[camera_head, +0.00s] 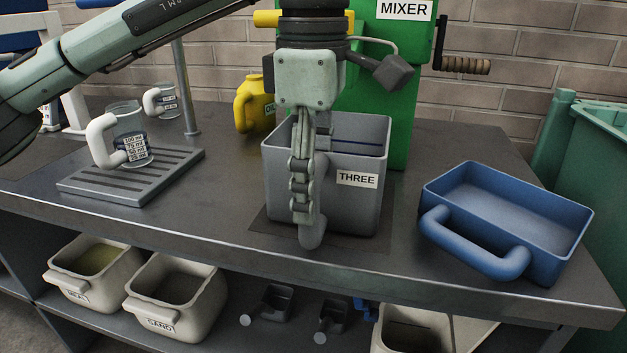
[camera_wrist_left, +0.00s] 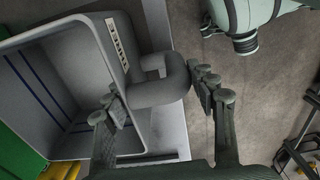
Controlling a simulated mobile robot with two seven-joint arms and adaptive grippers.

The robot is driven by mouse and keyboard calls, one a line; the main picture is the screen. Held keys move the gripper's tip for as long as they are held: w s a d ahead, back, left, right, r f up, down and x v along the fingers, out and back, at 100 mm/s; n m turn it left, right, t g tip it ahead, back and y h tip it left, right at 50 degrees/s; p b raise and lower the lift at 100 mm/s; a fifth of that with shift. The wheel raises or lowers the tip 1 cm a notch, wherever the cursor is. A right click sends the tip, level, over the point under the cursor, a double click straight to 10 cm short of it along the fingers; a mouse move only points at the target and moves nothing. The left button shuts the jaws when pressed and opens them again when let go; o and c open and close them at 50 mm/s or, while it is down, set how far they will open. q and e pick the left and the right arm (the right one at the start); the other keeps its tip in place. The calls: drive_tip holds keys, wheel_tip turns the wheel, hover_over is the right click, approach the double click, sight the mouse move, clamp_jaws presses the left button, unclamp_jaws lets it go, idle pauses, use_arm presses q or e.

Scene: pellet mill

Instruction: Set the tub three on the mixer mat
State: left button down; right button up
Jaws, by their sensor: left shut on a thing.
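Tub three (camera_head: 357,205) is a grey open box with a "THREE" label and a front handle. It stands upright over the dark mixer mat (camera_head: 258,228) in front of the green mixer (camera_head: 392,110). The mat shows along the tub's left and front edges; I cannot tell whether the base fully touches it. My left gripper (camera_head: 306,205) points down at the tub's front and is shut on its handle. In the left wrist view the handle (camera_wrist_left: 160,92) lies between the fingers, and the tub (camera_wrist_left: 75,75) looks empty. A dark linkage, perhaps my right gripper (camera_wrist_left: 296,152), is cut off at the right edge.
A blue handled tub (camera_head: 510,215) stands to the right. A green container (camera_head: 590,160) borders the bench's right end.

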use_arm(q)
drive_tip(key=shift+f+b, duration=0.3)
drive_tip(key=shift+b, duration=0.05)
idle(0.7)
unclamp_jaws()
idle(0.6)
drive_tip(key=shift+r, duration=0.1)
idle(0.4)
drive_tip(key=shift+r+p, duration=3.15)
drive_tip(key=shift+r, duration=1.3)
